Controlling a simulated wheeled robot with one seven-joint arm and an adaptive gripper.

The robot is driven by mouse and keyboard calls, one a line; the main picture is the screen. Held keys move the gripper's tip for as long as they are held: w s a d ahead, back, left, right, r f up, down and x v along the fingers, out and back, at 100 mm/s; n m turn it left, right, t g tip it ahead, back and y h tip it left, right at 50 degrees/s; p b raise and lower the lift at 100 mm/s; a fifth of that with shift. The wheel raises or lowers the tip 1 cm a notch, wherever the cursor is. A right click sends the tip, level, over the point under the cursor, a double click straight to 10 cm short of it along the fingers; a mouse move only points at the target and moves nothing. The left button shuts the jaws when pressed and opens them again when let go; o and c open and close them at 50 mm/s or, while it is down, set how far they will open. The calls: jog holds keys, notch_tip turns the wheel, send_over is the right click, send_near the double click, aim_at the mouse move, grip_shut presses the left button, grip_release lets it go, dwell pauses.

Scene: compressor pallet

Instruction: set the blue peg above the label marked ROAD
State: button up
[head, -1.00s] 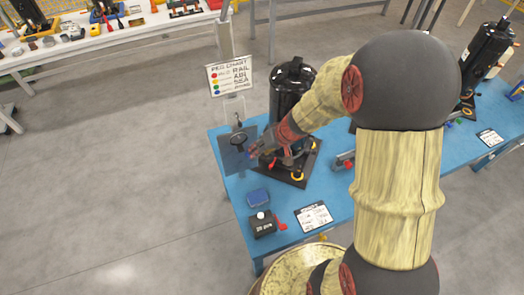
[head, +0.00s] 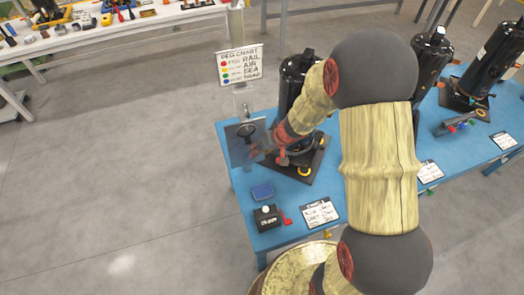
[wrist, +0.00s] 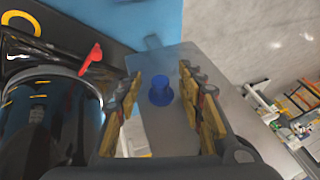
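A blue peg (wrist: 160,92) shows in the wrist view between the two fingers of my gripper (wrist: 161,92), against a grey panel (wrist: 150,135). The fingers are apart, with a gap on each side of the peg. In the head view my gripper (head: 262,150) is at the grey panel (head: 237,152) at the blue table's left end, left of a black compressor (head: 292,80); the peg is too small to make out there. A sign headed PEG CHART (head: 240,65) stands behind the panel and lists RAIL, AIR, SEA and ROAD beside coloured dots. I cannot see a ROAD label on the panel.
More black compressors stand to the right. A red lever (wrist: 92,57) is left of the fingers in the wrist view.

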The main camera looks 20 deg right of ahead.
jog(key=shift+c, duration=0.8)
jog(key=c, duration=0.7)
grip_shut()
